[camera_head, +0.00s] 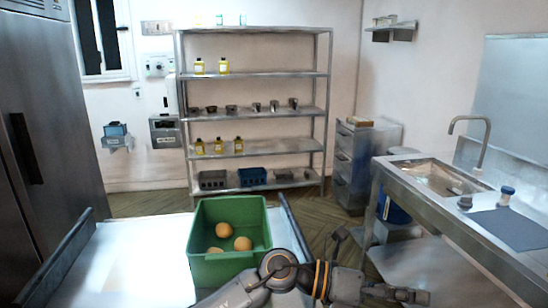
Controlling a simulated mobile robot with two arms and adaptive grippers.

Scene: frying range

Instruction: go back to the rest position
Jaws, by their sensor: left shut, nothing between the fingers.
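My left arm comes in at the bottom and reaches to the right, in front of the green crate (200,262). My left gripper (412,295) points right, low in the head view, and is shut with nothing visible in it. It is to the right of the crate and apart from it. My right gripper is not in view. The crate holds a few round orange-brown items (242,243), and my arm covers its lower right corner.
The crate stands on a pale worktop (130,265) with raised side rails. A metal sink counter (425,190) with a tap (487,140) is on the right. A steel shelf rack (255,75) stands at the back, and a tall steel cabinet (40,110) is on the left.

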